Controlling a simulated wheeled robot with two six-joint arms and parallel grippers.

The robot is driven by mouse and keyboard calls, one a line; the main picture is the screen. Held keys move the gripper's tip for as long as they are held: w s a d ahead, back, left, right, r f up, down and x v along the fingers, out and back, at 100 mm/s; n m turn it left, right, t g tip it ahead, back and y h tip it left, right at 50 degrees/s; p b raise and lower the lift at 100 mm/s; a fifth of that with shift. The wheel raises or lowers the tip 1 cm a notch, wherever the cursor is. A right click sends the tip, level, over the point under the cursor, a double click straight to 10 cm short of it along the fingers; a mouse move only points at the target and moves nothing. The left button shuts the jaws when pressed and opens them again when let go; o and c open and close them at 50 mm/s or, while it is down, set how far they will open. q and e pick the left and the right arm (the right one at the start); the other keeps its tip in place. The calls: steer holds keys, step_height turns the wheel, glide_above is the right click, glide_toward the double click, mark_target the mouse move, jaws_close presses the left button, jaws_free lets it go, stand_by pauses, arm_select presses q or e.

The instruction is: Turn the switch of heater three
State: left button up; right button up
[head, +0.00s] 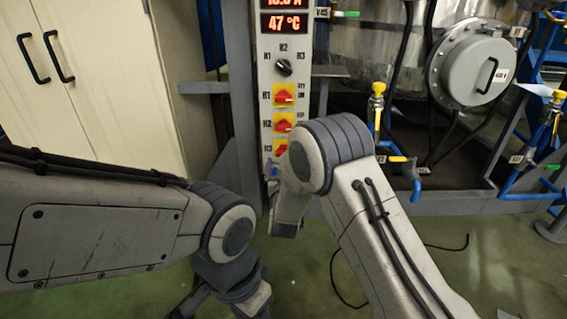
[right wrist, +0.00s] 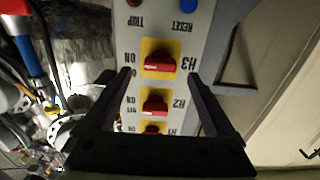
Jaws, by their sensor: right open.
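The heater three switch, a red handle on a yellow plate marked H3 (right wrist: 158,66), is on the grey control panel in the right wrist view, which shows it upside down. Its handle lies crosswise. In the head view the H3 switch (head: 280,146) is partly hidden by my right arm. My right gripper (right wrist: 160,74) is open, its two fingers apart on either side of the H3 switch in the picture, with nothing between them. I cannot tell how far the fingertips are from the panel.
The H2 switch (head: 284,122) and H1 switch (head: 284,95) sit above H3, under a black selector knob (head: 283,68) and a red 47 °C display (head: 284,23). A blue reset button (right wrist: 188,5) is near H3. Cabinet (head: 100,75) left; piping and tank right.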

steer(key=w+b, duration=0.1)
steer(key=w, duration=0.3)
steer(key=shift+w, duration=0.15)
steer(key=c, duration=1.4)
steer(key=shift+n+p, duration=6.6)
steer(key=shift+n, duration=2.3)
steer(key=shift+a, duration=0.1)
